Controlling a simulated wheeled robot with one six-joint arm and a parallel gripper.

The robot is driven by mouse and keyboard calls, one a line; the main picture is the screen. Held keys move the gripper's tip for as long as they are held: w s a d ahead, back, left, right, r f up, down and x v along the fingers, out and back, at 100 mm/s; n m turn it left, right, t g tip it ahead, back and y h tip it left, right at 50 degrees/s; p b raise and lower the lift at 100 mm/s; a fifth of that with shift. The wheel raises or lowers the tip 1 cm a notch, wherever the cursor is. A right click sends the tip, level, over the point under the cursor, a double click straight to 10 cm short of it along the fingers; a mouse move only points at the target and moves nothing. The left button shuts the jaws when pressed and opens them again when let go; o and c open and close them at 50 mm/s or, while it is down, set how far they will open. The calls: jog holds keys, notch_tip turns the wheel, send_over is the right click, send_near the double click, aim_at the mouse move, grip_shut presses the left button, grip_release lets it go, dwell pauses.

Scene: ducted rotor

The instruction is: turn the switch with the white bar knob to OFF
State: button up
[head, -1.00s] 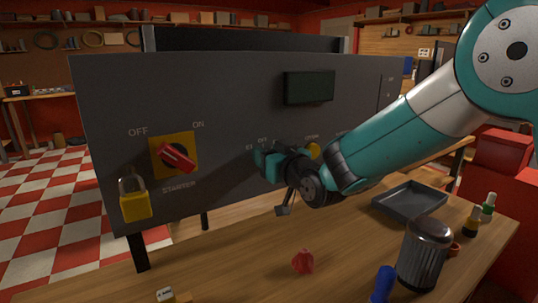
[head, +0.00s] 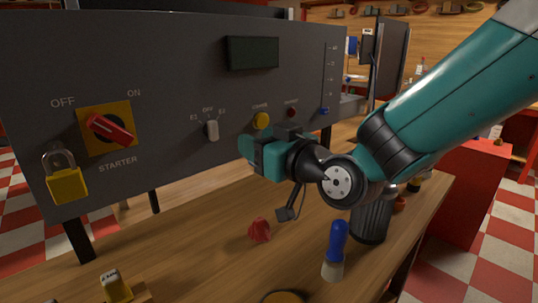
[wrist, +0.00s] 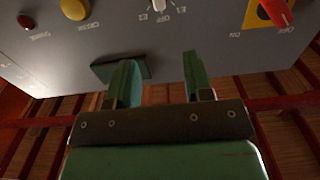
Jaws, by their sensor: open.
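The white bar knob (head: 212,130) is on the dark grey panel (head: 150,60), under an OFF label with an E-marked label on either side. Its bar looks close to upright; its exact setting is too small to tell. In the wrist view, which is upside down, the knob (wrist: 157,5) shows at the top edge. My gripper (head: 247,152) is right of and a little below the knob in the head view, apart from it. In the wrist view its two fingers (wrist: 157,70) are spread with nothing between them.
A red STARTER switch (head: 110,129) and yellow padlock (head: 65,178) are at the panel's left. A yellow button (head: 261,121) and red button (head: 291,112) sit right of the knob. Below, the wooden bench (head: 190,255) holds a red piece (head: 259,231) and a blue-handled tool (head: 337,240).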

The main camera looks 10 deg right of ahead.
jog(key=shift+v, duration=1.2)
jog(key=s+d+r+g+h+p, duration=0.1)
jog(key=s+d+g+h+p, duration=0.2)
jog(key=s+g, duration=0.4)
jog(key=s+d+r+g+h+p, duration=0.1)
jog(key=s+d+g+p, duration=0.3)
jog(key=s, duration=1.1)
jog(key=g+h+p, duration=0.1)
jog(key=g+p, duration=0.2)
jog(key=g, duration=0.1)
jog(key=shift+d+h, duration=0.4)
